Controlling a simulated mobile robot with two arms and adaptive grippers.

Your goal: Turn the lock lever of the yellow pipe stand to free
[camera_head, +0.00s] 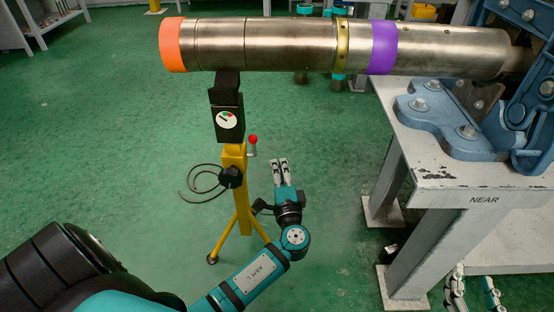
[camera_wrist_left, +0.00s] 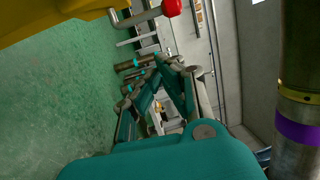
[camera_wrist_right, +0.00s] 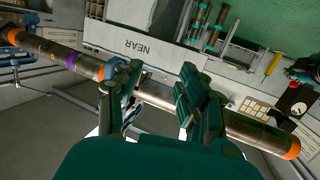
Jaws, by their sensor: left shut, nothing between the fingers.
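The yellow pipe stand (camera_head: 235,160) stands on the floor under the orange-ended part of the steel pipe (camera_head: 290,43). Its lock lever (camera_head: 253,143), a short grey crank with a red knob, sticks out on the right of the column, knob upward. The lever also shows at the top of the left wrist view (camera_wrist_left: 142,16). A black head (camera_head: 226,95) carries a small dial (camera_head: 227,120); its pointer is too small to read surely. My left gripper (camera_head: 280,162) is shut and empty, right of the column, apart from the lever. My right gripper (camera_wrist_right: 163,73) is open and empty.
A blue vise (camera_head: 440,115) on a grey bench (camera_head: 450,180) marked NEAR holds the pipe's right end. A black knob (camera_head: 231,177) and a looped cable (camera_head: 200,182) are on the stand's left. Green floor (camera_head: 330,180) lies open between stand and bench.

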